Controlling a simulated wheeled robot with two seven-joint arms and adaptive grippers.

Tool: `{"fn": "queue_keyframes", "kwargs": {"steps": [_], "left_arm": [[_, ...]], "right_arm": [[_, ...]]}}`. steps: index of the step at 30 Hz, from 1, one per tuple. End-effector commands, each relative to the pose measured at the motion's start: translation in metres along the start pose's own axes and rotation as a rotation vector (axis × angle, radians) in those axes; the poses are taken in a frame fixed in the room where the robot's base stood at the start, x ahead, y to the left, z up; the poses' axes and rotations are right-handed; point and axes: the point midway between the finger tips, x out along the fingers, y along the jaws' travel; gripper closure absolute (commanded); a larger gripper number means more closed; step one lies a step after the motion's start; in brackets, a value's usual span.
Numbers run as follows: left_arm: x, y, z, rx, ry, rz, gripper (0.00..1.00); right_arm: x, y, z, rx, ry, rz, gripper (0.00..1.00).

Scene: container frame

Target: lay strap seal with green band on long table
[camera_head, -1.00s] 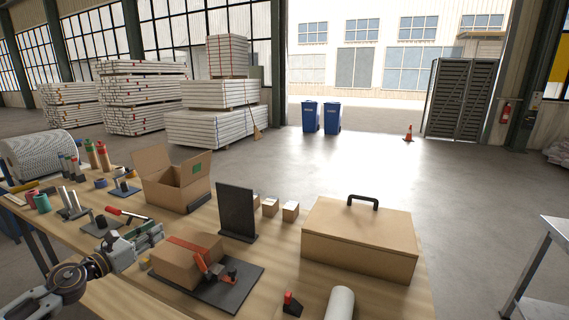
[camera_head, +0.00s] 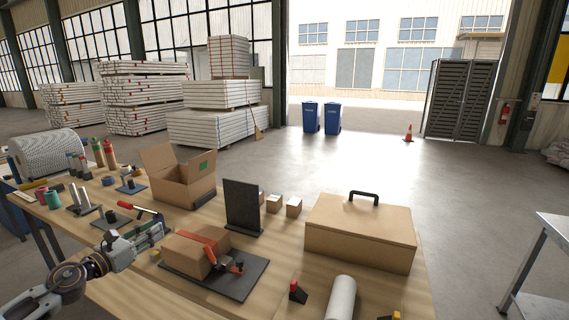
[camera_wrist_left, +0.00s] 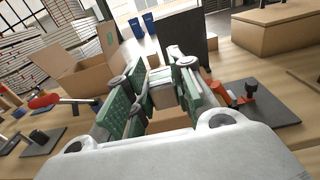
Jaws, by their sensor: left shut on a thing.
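My left gripper (camera_head: 158,231) hangs over the long table (camera_head: 285,268), just behind and left of the strapped cardboard box. In the left wrist view its green-padded fingers (camera_wrist_left: 155,92) are shut on a small pale grey piece (camera_wrist_left: 163,96), which looks like the strap seal. Most of the piece is hidden between the fingers, and I cannot make out a green band on it. It is held above the table. My right gripper is not in view.
A cardboard box with an orange strap (camera_head: 192,255) stands on a dark mat (camera_head: 232,286) beside a red-handled tool (camera_head: 230,266). Behind are an open carton (camera_head: 185,188), an upright black plate (camera_head: 242,206) and a lidded brown case (camera_head: 358,235). A white roll (camera_head: 340,298) lies in front.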

Motion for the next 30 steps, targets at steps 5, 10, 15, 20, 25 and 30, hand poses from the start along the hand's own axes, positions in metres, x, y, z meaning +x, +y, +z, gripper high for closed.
{"fn": "queue_keyframes", "kwargs": {"steps": [5,10,15,20,25,30], "left_arm": [[0.0,0.003,0.002,-0.001,0.0,0.013,0.99],[0.0,0.007,0.005,0.0,0.0,0.03,0.99],[0.0,0.013,0.009,-0.001,0.001,0.055,0.99],[-0.001,0.021,0.014,-0.001,0.002,0.091,0.99],[-0.003,0.028,0.024,-0.004,-0.001,0.136,0.99],[-0.005,0.034,0.031,-0.01,0.0,0.183,0.99]], "right_arm": [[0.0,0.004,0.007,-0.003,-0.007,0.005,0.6],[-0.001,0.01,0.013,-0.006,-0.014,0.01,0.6],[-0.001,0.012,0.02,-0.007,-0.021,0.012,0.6],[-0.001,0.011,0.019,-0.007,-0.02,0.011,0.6],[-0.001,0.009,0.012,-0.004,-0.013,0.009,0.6],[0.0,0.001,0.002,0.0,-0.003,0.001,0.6]]}}
